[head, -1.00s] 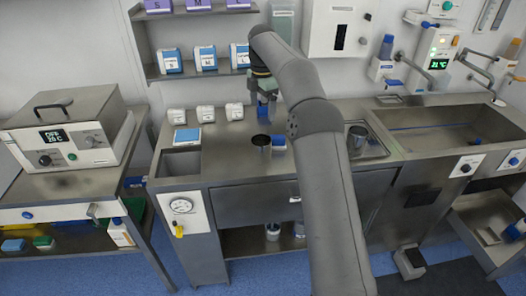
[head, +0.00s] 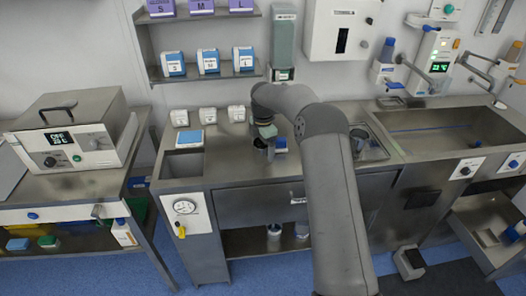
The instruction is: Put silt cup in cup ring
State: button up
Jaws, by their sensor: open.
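A small dark cup-like object (head: 261,144) stands on the steel counter, directly under my gripper. I cannot tell whether it is the silt cup or the cup ring. No separate cup ring is clearly visible.
White boxes (head: 208,115) line the counter's back, with a recessed bin (head: 183,163) at left. A shelf (head: 207,76) hangs above. The sink (head: 430,130) lies right. The counter's front is clear.

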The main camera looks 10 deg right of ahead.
jog(key=shift+f, duration=0.75)
jog(key=c, duration=1.1)
jog(key=shift+c, duration=0.6)
jog(key=shift+r, duration=0.15)
